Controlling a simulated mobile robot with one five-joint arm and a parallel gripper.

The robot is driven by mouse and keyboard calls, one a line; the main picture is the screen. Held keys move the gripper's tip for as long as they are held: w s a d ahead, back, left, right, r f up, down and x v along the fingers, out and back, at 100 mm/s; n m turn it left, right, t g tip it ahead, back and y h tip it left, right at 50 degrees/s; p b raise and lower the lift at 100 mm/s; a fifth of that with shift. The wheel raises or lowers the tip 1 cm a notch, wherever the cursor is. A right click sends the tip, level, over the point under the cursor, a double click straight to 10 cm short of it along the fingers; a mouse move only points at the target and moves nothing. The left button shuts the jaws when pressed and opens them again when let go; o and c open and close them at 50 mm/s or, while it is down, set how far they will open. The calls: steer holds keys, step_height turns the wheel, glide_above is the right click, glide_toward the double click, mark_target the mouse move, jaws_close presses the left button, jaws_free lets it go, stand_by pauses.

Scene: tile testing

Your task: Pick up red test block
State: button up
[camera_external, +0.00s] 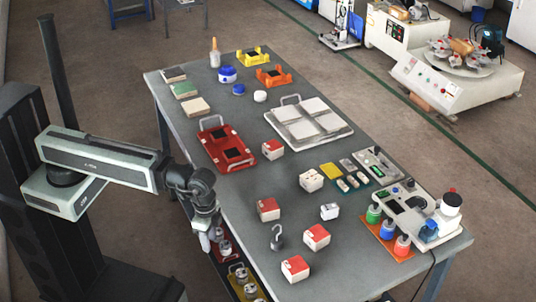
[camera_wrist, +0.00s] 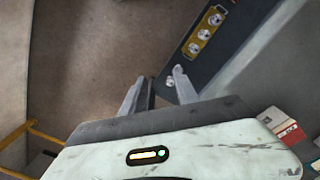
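Several white blocks with red faces stand on the grey table (camera_external: 240,185). One red test block (camera_external: 273,149) is beside the red tray, another (camera_external: 268,208) is near the left edge, and two more (camera_external: 316,237) (camera_external: 295,268) are toward the front. I cannot tell which one is meant. My gripper (camera_external: 208,243) hangs off the table's left edge, apart from all the blocks. In the wrist view my gripper (camera_wrist: 160,76) has its two fingers spread with nothing between them. A red and white block (camera_wrist: 283,124) shows there at the right edge.
A red tray (camera_external: 211,157), a metal hook weight (camera_external: 277,238) and a small white block (camera_external: 329,211) share the table. Bottles in an orange rack (camera_external: 381,241) and a device (camera_external: 418,208) stand at the right. A lower shelf (camera_external: 232,272) holds metal parts near my gripper.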

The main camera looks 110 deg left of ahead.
mark_target(268, 205)
steer(key=o, duration=1)
steer(key=shift+c, duration=0.2)
steer(key=w+a+r+m+p, duration=0.1)
steer(key=w+a+r+p, duration=0.1)
steer(key=w+a+r+m+p, duration=0.2)
steer(key=w+a, duration=0.1)
steer(key=w+a+r+m+p, duration=0.1)
steer(key=w+a+r+p, duration=0.1)
steer(key=shift+w+a, duration=0.25)
steer(key=w+a+r+m+p, duration=0.1)
steer(key=w+a+m, duration=0.1)
steer(key=a, duration=0.1)
steer(key=w+a+r+m+p, duration=0.1)
steer(key=w+a+m, duration=0.1)
steer(key=a, duration=0.2)
steer(key=w+a+r+m+p, duration=0.1)
steer(key=w+a+m, duration=0.1)
steer(key=a, duration=0.1)
steer(key=shift+w+a+r+p, duration=0.1)
steer(key=shift+a+r+p, duration=0.3)
steer(key=shift+f, duration=0.1)
steer(key=f+b, duration=0.8)
steer(key=shift+s+f, duration=0.15)
steer(key=shift+s, duration=0.05)
steer(key=shift+r, duration=0.2)
jaws_close()
